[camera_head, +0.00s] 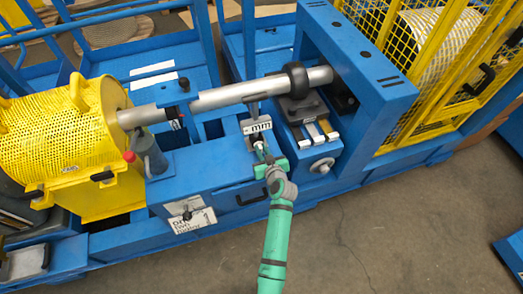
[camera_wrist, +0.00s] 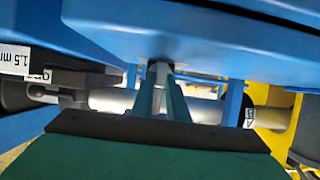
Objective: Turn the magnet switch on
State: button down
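In the wrist view my two green fingers (camera_wrist: 160,78) point at a small grey post (camera_wrist: 160,70) under a large blue overhanging body (camera_wrist: 200,35). The post shows between the fingertips; whether they touch it is not clear. I cannot make out a switch marked as the magnet switch; the wrist and fingers cover that spot in the head view.
A long grey shaft (camera_head: 235,93) runs above the bed, from a yellow perforated guard (camera_head: 60,130) to a blue frame (camera_head: 360,75). A small handwheel (camera_head: 322,165) is right of my gripper. The floor in front is clear.

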dwell(0.3)
jog(key=m+y, duration=0.1)
jog(key=m, duration=0.1)
jog(key=shift+w+d+m+y, duration=0.1)
jog(key=shift+d+m+y, duration=0.3)
jog(key=m+y, duration=0.2)
jog(key=m, duration=0.1)
jog(key=m+y, duration=0.1)
jog(key=shift+d+f+g, duration=0.3)
jog(key=shift+f, duration=0.05)
jog(key=shift+m, duration=0.3)
jog(key=shift+w, duration=0.1)
jog(key=c, duration=1.7)
grip_release()
jog(key=shift+a, duration=0.1)
jog(key=shift+d+f, duration=0.1)
jog(key=shift+d, duration=0.2)
jog(key=shift+a, duration=0.1)
jog(key=shift+a+f, duration=0.1)
jog(key=shift+a, duration=0.15)
